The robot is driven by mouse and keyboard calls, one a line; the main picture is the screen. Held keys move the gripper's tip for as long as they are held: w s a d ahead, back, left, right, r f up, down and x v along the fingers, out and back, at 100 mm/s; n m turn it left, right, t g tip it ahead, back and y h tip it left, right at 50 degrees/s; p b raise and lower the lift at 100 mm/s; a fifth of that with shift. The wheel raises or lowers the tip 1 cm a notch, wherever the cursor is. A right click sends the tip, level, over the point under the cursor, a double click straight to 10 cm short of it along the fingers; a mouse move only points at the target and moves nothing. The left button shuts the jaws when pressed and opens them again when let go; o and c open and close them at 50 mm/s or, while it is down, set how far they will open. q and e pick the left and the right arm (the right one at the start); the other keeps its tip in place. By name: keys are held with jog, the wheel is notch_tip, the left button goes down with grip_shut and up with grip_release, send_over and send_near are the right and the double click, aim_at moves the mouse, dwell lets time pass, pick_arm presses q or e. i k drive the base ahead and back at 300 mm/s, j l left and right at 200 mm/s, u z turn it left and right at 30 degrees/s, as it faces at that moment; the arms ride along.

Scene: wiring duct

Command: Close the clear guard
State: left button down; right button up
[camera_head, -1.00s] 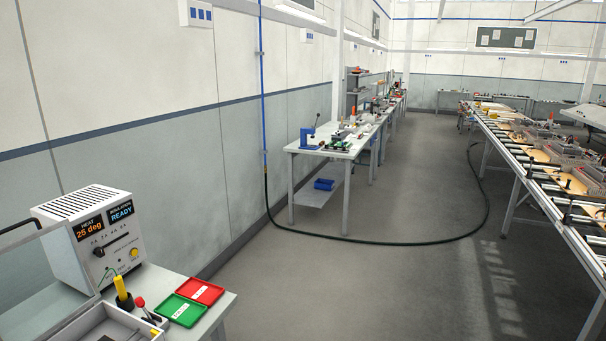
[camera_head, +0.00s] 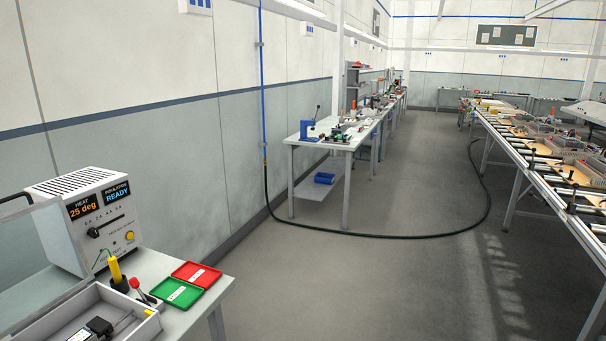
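The clear guard (camera_head: 28,262) is a see-through panel at the left edge of the head view. It stands raised and tilted above an open grey box (camera_head: 152,325), and part of it is cut off by the frame. A dark bar (camera_head: 14,196), perhaps its handle, shows near its top. Inside the box lies a black part (camera_head: 100,326) with a thin metal rod. A white tester (camera_head: 88,222) behind the guard reads "25 deg" and "READY". Neither of my grippers is in view.
A yellow-handled tool (camera_head: 116,272) and a red-knobbed lever (camera_head: 136,285) stand beside the box. A green tray (camera_head: 176,293) and a red tray (camera_head: 197,274) lie to the right. A dark hose (camera_head: 400,236) crosses the otherwise clear floor.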

aim_at(32, 206)
jog(key=u, duration=1.5)
jog(key=i+l+z, duration=0.1)
jog(key=i+z, duration=0.3)
jog(key=k, duration=0.1)
